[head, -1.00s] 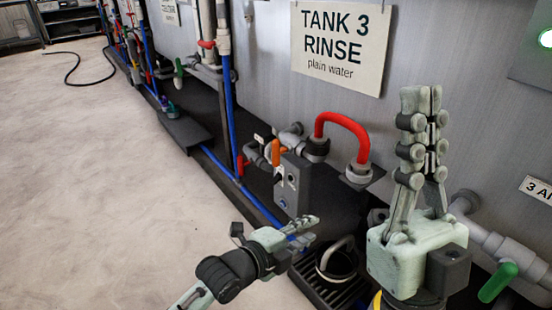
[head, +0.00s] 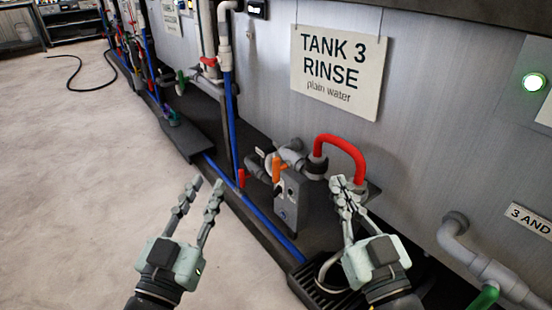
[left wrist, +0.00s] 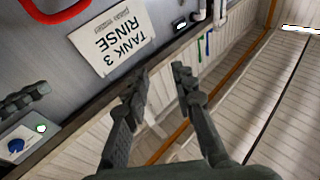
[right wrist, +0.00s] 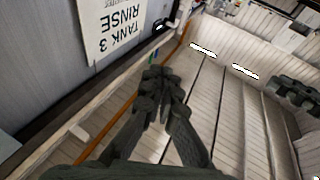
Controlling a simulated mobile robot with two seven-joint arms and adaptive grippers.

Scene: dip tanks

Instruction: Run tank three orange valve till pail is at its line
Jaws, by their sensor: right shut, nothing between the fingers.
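The orange valve handle (head: 277,167) stands upright on the grey pipework below the TANK 3 RINSE sign (head: 338,72). The pail (head: 324,272) sits on the dark grate at the foot of the tank. It is partly hidden by my right gripper, and its water level and line cannot be seen. My left gripper (head: 202,187) is raised over the floor left of the valve, open and empty, clear of the handle. My right gripper (head: 346,184) is shut and empty, in front of the red hose's lower end. The left wrist view shows the left fingers apart (left wrist: 160,78).
A red looped hose (head: 345,142) arches right of the valve. A grey box (head: 290,198) stands just below it. A red handle (head: 241,173) is to its left, a green handle (head: 484,297) at lower right. A green light (head: 534,82) glows on the tank.

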